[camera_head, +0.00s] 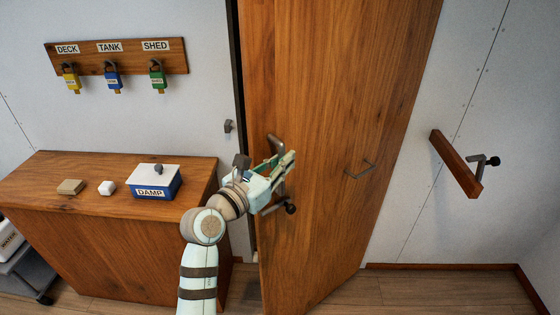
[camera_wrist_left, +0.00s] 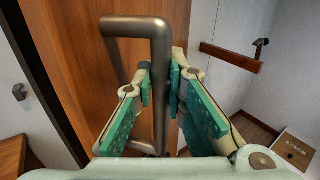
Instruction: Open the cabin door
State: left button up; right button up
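The cabin door (camera_head: 335,90) is a tall brown wooden panel. It stands slightly ajar, its left edge out from the frame toward me, with a narrow dark gap beside that edge. A grey metal bar handle (camera_head: 275,142) is on its left side; it shows large in the left wrist view (camera_wrist_left: 160,60). My left gripper (camera_head: 283,168) is at this handle. In the left wrist view its green-padded fingers (camera_wrist_left: 160,88) are closed on either side of the upright bar. A black knob (camera_head: 290,208) shows just below the gripper. My right gripper is not in view.
Padlocks hang on a wall board (camera_head: 120,58). A wooden bar (camera_head: 455,165) juts from the right wall. Floor is clear right of the door.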

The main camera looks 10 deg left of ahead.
pick_arm(q)
jog(key=o, duration=0.5)
jog(key=shift+d+r, duration=0.1)
jog(key=shift+d, duration=0.1)
jog(key=shift+c, duration=0.2)
jog(key=v, duration=1.2)
